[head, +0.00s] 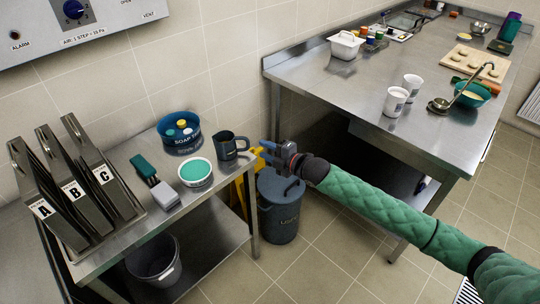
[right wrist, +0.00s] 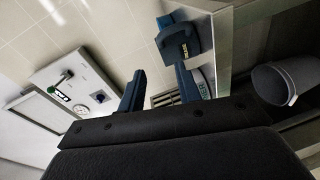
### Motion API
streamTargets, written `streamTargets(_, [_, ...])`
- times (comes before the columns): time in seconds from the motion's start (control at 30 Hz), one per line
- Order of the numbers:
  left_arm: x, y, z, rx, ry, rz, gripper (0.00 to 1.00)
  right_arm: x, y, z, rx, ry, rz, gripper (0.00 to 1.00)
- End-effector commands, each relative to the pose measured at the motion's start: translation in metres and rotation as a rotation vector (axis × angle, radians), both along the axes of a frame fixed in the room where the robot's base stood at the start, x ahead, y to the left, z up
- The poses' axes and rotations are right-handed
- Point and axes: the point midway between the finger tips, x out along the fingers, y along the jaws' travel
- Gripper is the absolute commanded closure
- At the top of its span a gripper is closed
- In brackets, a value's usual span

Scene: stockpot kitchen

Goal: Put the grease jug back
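The grease jug (head: 229,147), a dark slate-grey jug, stands upright near the right end of the small steel table (head: 215,190). My right gripper (head: 263,151) is just right of the jug, past the table's end, and looks apart from it. In the right wrist view the two blue fingers of my right gripper (right wrist: 160,88) are spread with nothing between them. My left gripper is in neither view.
A lidded grey bin (head: 281,208) stands on the floor below my gripper. The larger steel table (head: 350,85) holds cups (head: 396,100).

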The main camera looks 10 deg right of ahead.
Motion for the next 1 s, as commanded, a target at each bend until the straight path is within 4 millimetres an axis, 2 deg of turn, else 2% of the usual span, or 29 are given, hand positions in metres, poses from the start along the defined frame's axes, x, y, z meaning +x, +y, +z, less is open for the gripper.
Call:
streamTargets(0.13, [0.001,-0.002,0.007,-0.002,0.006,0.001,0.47,-0.008,-0.007,0.001,-0.001,0.001,0.0,0.66])
streamTargets(0.37, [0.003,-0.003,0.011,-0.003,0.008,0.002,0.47,-0.01,-0.009,0.001,0.0,0.001,-0.001,0.66])
streamTargets(0.47, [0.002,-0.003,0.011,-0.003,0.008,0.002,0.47,-0.01,-0.009,-0.008,0.009,0.026,-0.014,0.66])
streamTargets(0.53, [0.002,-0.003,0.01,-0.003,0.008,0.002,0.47,-0.011,-0.01,-0.026,0.031,0.074,-0.042,0.66])
streamTargets(0.57, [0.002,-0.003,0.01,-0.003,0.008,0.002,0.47,-0.01,-0.011,-0.037,0.044,0.102,-0.059,0.66])
streamTargets(0.67, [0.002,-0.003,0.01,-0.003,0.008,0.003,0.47,-0.014,-0.016,-0.084,0.095,0.226,-0.138,0.66])
streamTargets(0.77, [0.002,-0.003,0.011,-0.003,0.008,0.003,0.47,-0.024,-0.024,-0.14,0.157,0.369,-0.238,0.66])
streamTargets(0.87, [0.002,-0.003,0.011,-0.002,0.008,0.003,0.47,-0.042,-0.033,-0.2,0.217,0.515,-0.345,0.66])
streamTargets(1.0, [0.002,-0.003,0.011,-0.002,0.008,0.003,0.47,-0.081,-0.047,-0.284,0.3,0.72,-0.513,0.66])
